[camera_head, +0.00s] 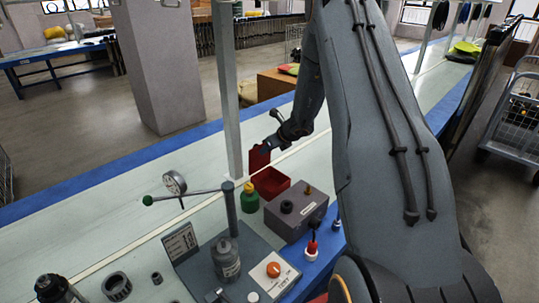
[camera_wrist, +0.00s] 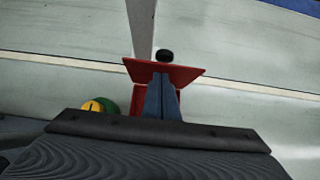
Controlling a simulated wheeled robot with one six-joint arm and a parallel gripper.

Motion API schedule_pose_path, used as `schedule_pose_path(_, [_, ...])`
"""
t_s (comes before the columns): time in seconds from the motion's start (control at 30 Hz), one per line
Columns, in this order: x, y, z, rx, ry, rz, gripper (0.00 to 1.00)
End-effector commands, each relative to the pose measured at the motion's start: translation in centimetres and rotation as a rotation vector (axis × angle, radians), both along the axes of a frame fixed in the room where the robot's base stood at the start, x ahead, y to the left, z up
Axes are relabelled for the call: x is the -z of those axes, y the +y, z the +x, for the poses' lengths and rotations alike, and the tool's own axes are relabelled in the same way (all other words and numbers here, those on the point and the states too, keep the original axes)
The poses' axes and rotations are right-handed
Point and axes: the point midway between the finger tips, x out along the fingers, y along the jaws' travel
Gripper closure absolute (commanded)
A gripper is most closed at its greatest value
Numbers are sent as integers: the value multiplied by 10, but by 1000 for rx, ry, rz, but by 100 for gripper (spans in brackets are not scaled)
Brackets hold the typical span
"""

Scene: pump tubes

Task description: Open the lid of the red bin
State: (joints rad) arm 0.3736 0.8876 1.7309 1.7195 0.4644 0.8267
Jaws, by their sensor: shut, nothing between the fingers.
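The red bin (camera_head: 270,184) sits on the bench behind the grey box, and its open top shows in the head view. Its red lid (camera_head: 259,158) stands raised, nearly upright, at the bin's far left side. My gripper (camera_head: 266,148) is shut and empty, with its blue fingers beside the lid. In the wrist view the fingers (camera_wrist: 161,92) reach up to the lid (camera_wrist: 164,70); I cannot tell whether they touch it. Part of the bin (camera_wrist: 140,104) shows behind the fingers, and the rest is hidden.
A green bottle with a yellow cap (camera_head: 249,198) stands just left of the bin. A grey box (camera_head: 296,212) with knobs is in front. A pale post (camera_head: 228,90) rises behind. The bench beyond is mostly clear.

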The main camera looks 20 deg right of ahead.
Motion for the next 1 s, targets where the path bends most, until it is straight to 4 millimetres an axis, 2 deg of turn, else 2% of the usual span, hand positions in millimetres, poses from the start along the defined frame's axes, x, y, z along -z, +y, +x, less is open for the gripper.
schedule_pose_path(0.73, [-4,2,5,-1,-1,1,100])
schedule_pose_path(0.87, [-13,2,3,-1,-1,0,100])
schedule_pose_path(1.0, [-34,1,0,-2,-1,0,100])
